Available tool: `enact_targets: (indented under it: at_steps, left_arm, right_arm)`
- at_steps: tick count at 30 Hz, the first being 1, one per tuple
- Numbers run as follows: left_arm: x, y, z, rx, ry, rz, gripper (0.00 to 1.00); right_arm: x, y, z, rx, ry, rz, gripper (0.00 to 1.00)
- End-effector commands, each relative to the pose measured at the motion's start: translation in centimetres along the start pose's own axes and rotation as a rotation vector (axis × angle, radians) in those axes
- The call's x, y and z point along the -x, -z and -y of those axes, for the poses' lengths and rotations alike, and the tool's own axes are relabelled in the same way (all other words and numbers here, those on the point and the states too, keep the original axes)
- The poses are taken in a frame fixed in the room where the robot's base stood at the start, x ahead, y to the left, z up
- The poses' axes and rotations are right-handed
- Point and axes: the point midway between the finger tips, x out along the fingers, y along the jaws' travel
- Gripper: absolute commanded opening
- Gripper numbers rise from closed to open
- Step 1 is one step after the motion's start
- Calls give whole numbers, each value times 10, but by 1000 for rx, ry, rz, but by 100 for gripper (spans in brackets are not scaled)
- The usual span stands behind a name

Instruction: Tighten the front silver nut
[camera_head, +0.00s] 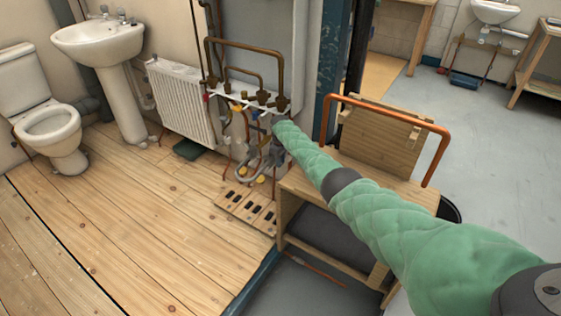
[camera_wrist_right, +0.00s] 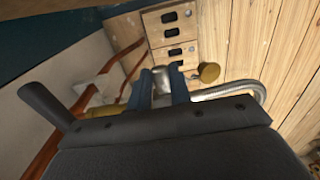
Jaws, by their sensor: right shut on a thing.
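My right arm, in a green padded sleeve, reaches from the lower right to the pipework on the back wall in the head view. My right gripper (camera_head: 272,152) is small and partly hidden there among the pipes and hoses. In the right wrist view its two blue-grey fingers (camera_wrist_right: 160,88) are shut on a silver fitting (camera_wrist_right: 161,76), which looks like the front silver nut. Most of the nut is hidden between the fingers. A braided silver hose (camera_wrist_right: 238,88) curves beside it. My left gripper is not in view.
A brass round knob (camera_wrist_right: 209,72) sits close to the right of the fingers. Copper pipes (camera_wrist_right: 128,68) run on the left. A slotted wooden board (camera_head: 247,208) lies below the pipework. A wooden bench (camera_head: 300,192) with a bent copper pipe (camera_head: 398,115) stands under my arm.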

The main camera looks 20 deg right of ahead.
Motion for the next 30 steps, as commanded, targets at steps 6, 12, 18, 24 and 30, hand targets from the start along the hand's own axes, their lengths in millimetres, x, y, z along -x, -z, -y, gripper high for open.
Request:
enact_targets:
  at_steps: [6,12,18,24,30]
  left_arm:
    - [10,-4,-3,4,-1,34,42]
    - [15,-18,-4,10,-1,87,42]
    - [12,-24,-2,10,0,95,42]
    - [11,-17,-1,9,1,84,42]
    - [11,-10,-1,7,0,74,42]
  right_arm:
    - [-2,-2,0,0,2,-57,0]
    - [-6,-3,0,0,1,-122,0]
    - [-7,-2,0,0,0,-123,0]
    - [-7,-2,0,0,0,-123,42]
    - [-7,-2,0,0,0,-123,42]
